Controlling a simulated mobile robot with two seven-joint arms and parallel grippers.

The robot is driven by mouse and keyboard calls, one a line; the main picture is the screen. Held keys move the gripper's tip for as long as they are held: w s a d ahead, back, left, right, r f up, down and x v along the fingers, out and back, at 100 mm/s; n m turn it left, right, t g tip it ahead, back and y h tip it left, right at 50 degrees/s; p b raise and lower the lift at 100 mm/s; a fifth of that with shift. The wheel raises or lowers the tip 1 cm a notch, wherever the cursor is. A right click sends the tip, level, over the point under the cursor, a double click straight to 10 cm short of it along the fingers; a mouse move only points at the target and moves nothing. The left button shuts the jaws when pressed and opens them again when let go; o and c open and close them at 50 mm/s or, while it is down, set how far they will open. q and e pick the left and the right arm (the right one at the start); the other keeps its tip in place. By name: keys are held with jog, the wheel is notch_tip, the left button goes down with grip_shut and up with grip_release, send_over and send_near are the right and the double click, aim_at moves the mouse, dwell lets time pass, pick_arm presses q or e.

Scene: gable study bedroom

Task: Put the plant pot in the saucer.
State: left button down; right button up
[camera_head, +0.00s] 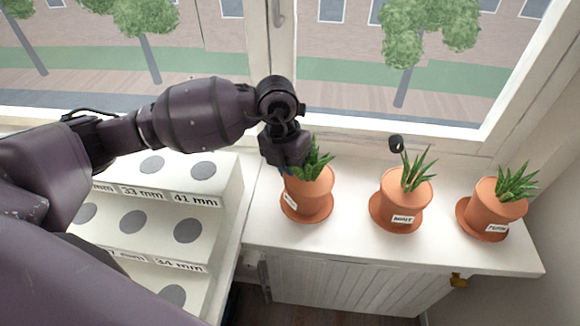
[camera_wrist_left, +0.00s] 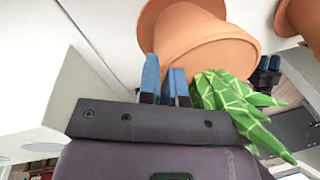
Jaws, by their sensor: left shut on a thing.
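The plant pot (camera_head: 310,186) is terracotta with a spiky green plant and a small white label, at the left of the windowsill row. It looks upright and within the terracotta saucer (camera_head: 291,213), whose rim shows around its base; I cannot tell whether it rests fully. My left gripper (camera_head: 287,168) is at the pot's upper left rim. In the left wrist view, its blue fingers (camera_wrist_left: 164,88) are shut on the rim of the pot (camera_wrist_left: 205,50), and the saucer (camera_wrist_left: 150,22) shows behind. A second pair of blue fingertips, seemingly my right gripper (camera_wrist_left: 268,66), shows small beyond the leaves.
Two similar potted plants in saucers stand to the right: a middle pot (camera_head: 403,197) and a right pot (camera_head: 494,205). A white stepped stand (camera_head: 226,185) with grey discs and millimetre labels is at left. The window is behind; bare sill lies in front of the pots.

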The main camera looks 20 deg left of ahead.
pick_arm(q)
jog(key=shift+r, duration=0.1)
jog(key=c, duration=1.3)
grip_release()
notch_tip(320, 180, up, 12)
jog(key=a, duration=0.2)
jog(key=shift+p, duration=0.45)
jog(key=shift+w, duration=0.1)
